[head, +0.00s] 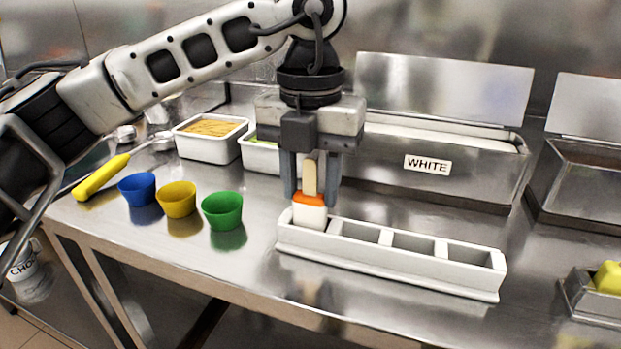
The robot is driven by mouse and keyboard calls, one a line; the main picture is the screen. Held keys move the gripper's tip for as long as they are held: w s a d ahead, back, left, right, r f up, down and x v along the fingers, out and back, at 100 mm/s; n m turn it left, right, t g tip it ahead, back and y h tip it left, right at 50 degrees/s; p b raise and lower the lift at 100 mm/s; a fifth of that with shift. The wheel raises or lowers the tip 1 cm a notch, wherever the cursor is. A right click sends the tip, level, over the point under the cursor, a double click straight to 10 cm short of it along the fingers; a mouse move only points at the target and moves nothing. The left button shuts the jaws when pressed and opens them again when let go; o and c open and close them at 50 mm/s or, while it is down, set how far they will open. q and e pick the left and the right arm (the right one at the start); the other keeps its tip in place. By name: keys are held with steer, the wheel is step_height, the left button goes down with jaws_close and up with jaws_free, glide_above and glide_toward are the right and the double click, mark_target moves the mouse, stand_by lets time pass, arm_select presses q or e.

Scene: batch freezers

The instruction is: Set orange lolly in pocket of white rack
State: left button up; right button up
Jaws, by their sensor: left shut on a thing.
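The white rack (385,263) lies on the steel counter with several pockets in a row. My left gripper (311,182) points down over the rack's left end. It is shut on the wooden stick of the orange lolly (311,200), which is upright. The lolly has an orange band at the top and a white lower part, which is at the leftmost pocket. Its bottom is hidden, so I cannot tell how deep it sits. The pockets to its right look empty. My right gripper is not in view.
Blue (138,189), yellow (177,199) and green (222,211) cups stand left of the rack. A steel bin labelled WHITE (440,180) stands behind the rack. A tray with a yellow thing (607,277) is at the far right.

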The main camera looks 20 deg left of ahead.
arm_select(q)
steer(key=shift+f+b, duration=0.65)
steer(key=shift+f, duration=0.1)
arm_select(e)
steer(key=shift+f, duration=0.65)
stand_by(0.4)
arm_select(q)
steer(key=o, duration=1)
steer(key=shift+r, duration=0.3)
step_height(320, 180, up, 15)
steer(key=p, duration=0.3)
steer(key=shift+r, duration=0.2)
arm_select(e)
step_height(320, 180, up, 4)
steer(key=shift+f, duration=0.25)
